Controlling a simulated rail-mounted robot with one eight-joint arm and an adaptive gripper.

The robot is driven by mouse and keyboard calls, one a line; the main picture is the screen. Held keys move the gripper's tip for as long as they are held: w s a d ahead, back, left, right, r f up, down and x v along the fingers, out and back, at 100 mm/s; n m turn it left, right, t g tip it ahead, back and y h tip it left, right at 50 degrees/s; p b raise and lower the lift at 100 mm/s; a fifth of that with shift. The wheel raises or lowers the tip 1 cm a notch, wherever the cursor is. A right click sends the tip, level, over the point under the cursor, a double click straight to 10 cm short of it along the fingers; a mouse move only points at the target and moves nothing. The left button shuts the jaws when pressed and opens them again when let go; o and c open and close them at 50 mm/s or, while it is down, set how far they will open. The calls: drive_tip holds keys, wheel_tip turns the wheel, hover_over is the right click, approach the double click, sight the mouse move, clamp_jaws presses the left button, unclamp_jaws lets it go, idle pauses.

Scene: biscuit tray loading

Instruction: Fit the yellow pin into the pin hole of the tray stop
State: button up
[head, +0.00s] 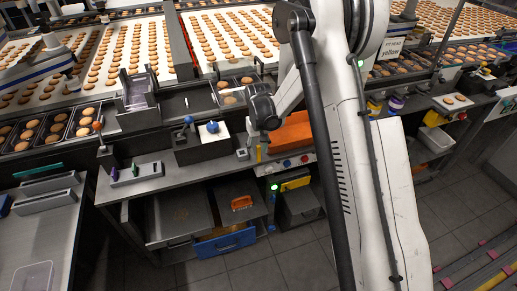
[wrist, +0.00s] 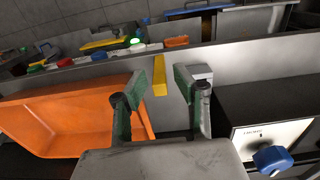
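A small upright yellow piece, which looks like the yellow pin (head: 258,153), stands at the front edge of the bench, left of the orange bin. In the wrist view the yellow pin (wrist: 159,76) shows in the gap between my fingers, seemingly beyond the fingertips and touching neither. My gripper (wrist: 161,82) is open, with green pads facing each other; in the head view my gripper (head: 263,108) hangs above the bench behind the pin. A small light-grey block (head: 242,154) sits left of the pin and shows partly behind the right finger. I cannot make out the pin hole or identify the tray stop.
The orange bin (wrist: 60,115) lies close to my left finger in the wrist view. A blue knob (wrist: 272,158) on a box with a white plate stands to the right. Coloured buttons (head: 288,163) line the bench front.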

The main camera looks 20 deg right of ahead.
drive_tip(key=shift+r, duration=0.15)
drive_tip(key=s+r+t, duration=0.1)
drive_tip(key=s+r, duration=0.2)
drive_tip(key=r, duration=0.8)
drive_tip(key=s+r+t, duration=0.1)
drive_tip(key=s+r, duration=0.3)
drive_tip(key=r, duration=0.6)
drive_tip(key=s+r+t, duration=0.2)
drive_tip(key=s+r, duration=0.1)
drive_tip(key=s, duration=0.9)
drive_tip(key=s+r+t, duration=0.2)
drive_tip(key=s+r, duration=0.2)
drive_tip(key=s, duration=0.9)
drive_tip(key=shift+a+m+t, duration=0.25)
drive_tip(key=shift+m+t, duration=0.05)
drive_tip(key=shift+t, duration=0.1)
drive_tip(key=shift+o, duration=0.4)
drive_tip(key=shift+s+f, duration=0.2)
drive_tip(key=shift+s, duration=0.4)
